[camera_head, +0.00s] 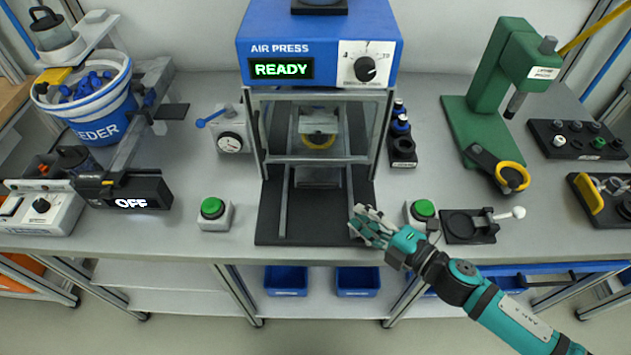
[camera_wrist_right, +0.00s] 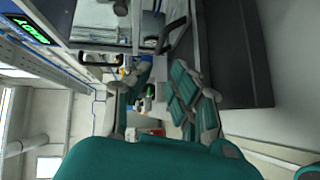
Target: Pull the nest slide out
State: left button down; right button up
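The blue air press (camera_head: 318,45) stands at the back centre with its display reading READY. Under it, a grey nest slide (camera_head: 319,176) sits inside the frame, between rails on a black base plate (camera_head: 315,225). A yellow ring shows behind the clear front above it; what it belongs to is hard to tell. My right gripper (camera_head: 359,223) is over the front right corner of the base plate, apart from the slide. Its fingers are spread and empty in the right wrist view (camera_wrist_right: 160,95). My left gripper is not in view.
Green buttons stand left (camera_head: 213,209) and right (camera_head: 423,210) of the base plate, the right one close to my wrist. A black fixture with a white-knobbed lever (camera_head: 470,226) lies further right. A green press (camera_head: 500,95) stands behind it. The bench left of the base plate is partly clear.

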aim_at(318, 186)
jog(key=p+x, duration=0.2)
jog(key=x, duration=1.2)
jog(key=shift+w+a, duration=0.1)
jog(key=shift+w, duration=0.2)
grip_shut()
